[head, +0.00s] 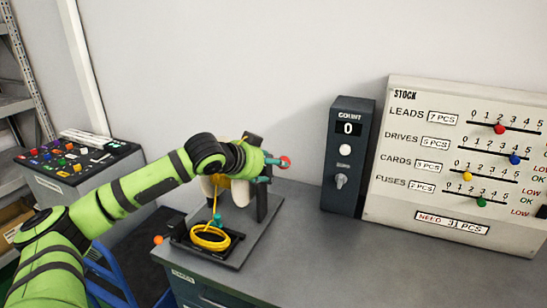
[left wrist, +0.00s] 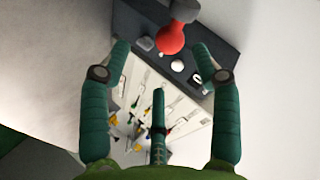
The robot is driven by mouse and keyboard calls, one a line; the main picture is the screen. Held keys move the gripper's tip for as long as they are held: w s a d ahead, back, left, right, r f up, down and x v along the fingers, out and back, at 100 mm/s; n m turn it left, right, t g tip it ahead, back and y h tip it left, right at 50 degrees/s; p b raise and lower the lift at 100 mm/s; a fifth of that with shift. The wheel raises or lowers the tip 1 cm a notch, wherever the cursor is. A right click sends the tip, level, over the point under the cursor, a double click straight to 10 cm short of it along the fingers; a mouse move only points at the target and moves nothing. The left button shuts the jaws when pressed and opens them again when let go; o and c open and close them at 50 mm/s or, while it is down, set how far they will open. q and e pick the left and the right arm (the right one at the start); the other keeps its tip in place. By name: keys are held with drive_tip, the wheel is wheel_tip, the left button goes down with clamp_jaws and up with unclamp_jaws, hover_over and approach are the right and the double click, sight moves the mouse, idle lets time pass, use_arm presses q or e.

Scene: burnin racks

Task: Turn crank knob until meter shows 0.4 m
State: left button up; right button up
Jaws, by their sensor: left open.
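The red crank knob (head: 285,162) shows just beyond my left gripper (head: 272,168) in the head view. In the left wrist view the red knob (left wrist: 171,40) is at the top, close to the gap between my left fingertips (left wrist: 161,62). The gripper's teal fingers are spread and not closed on it. The cable machine (head: 262,204) stands on the bench, partly hidden behind my left arm. A yellow cable coil (head: 210,237) lies at its front. I cannot make out a metre reading. My right gripper does not show.
A dark counter box (head: 346,180) reading 0 stands to the right, beside a white stock board (head: 440,228) with coloured sliders. A panel with coloured parts (head: 65,152) is at the left. The grey bench top (head: 345,255) is clear at the front right.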

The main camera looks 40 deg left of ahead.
use_arm(q)
drive_tip(key=p+x, duration=0.1)
drive_tip(key=x, duration=0.1)
drive_tip(key=p+x, duration=0.1)
drive_tip(key=x, duration=0.1)
drive_tip(key=p+x, duration=0.1)
drive_tip(key=x, duration=0.1)
drive_tip(key=shift+w+a+r, duration=0.25)
drive_tip(key=shift+w+r, duration=0.1)
drive_tip(key=shift+w, duration=0.05)
drive_tip(key=c, duration=1.2)
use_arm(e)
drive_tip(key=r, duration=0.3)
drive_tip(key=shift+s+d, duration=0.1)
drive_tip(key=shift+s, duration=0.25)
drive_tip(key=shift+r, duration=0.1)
